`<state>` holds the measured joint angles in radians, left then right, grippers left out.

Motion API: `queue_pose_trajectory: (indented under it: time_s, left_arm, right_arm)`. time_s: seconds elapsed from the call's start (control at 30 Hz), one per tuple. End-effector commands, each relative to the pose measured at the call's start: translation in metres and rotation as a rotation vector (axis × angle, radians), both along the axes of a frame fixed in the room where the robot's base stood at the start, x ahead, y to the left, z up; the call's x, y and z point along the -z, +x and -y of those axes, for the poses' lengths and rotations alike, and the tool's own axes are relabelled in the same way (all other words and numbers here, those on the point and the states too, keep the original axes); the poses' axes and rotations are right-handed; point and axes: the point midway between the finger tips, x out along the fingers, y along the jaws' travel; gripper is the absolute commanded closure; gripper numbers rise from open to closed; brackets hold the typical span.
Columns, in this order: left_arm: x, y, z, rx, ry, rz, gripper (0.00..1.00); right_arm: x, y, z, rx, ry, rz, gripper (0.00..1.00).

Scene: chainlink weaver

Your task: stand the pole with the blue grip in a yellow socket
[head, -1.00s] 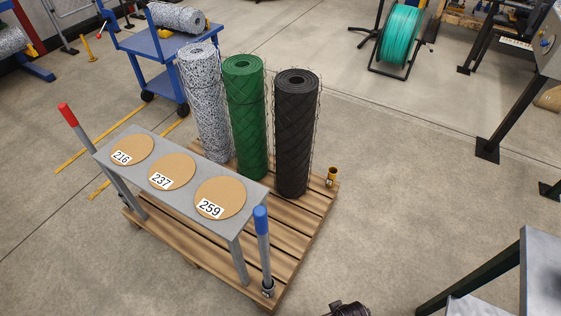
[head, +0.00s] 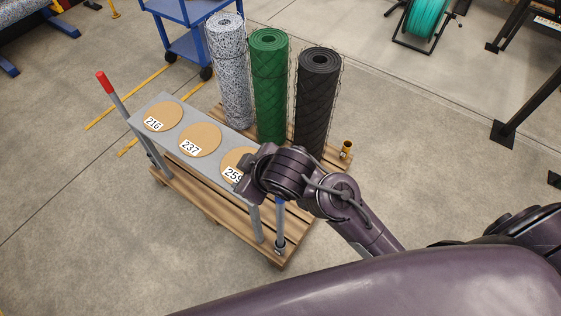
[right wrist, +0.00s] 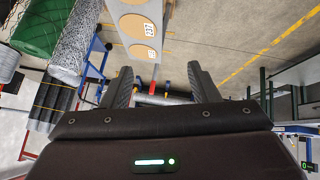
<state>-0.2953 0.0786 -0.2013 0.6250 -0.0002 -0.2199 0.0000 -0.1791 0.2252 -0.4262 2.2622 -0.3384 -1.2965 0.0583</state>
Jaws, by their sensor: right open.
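The pole with the blue grip (head: 280,231) stands upright at the pallet's front right corner, its foot in a small collar. My right arm covers most of its blue grip in the head view. A yellow socket (head: 347,149) stands empty at the pallet's far right corner. My right gripper is open and empty in the right wrist view (right wrist: 161,78). In the head view my right wrist is over the 259 end of the grey bench, above the blue-grip pole, and hides the fingertips. My left gripper is not in view.
A red-grip pole (head: 111,92) leans at the bench's left end. The grey bench (head: 150,103) carries numbered discs. White, green (head: 270,90) and black (head: 316,100) mesh rolls stand on the wooden pallet (head: 205,205). The floor right of the pallet is clear.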

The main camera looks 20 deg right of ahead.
Motion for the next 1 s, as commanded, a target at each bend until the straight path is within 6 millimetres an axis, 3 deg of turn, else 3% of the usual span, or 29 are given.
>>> queue_pose_trajectory:
  time_s: [0.27,0.4,0.47,0.57,0.7,0.83,0.9,1.0]
  left_arm:
    - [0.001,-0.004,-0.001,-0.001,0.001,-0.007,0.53]
    - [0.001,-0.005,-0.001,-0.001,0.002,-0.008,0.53]
    - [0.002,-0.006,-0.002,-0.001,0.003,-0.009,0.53]
    - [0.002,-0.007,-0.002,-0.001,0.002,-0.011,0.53]
    - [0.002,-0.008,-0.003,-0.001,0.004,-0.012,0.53]
    - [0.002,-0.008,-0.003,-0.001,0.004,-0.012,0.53]
    - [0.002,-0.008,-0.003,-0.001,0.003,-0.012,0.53]
    - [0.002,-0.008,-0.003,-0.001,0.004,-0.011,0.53]
  right_arm:
    - [-0.006,0.015,-0.091,-0.448,-0.085,0.204,0.45]
    - [0.016,0.009,-0.124,-0.767,-0.191,0.268,0.45]
    - [0.033,0.006,-0.125,-0.914,-0.257,0.264,0.45]
    - [0.066,0.008,-0.102,-1.124,-0.377,0.200,0.45]
    - [0.097,0.023,-0.032,-1.304,-0.539,0.022,0.45]
    - [0.101,0.038,0.035,-1.356,-0.636,-0.151,0.45]
    - [0.099,0.042,0.060,-1.363,-0.664,-0.219,0.45]
    - [0.097,0.045,0.082,-1.361,-0.684,-0.278,0.45]
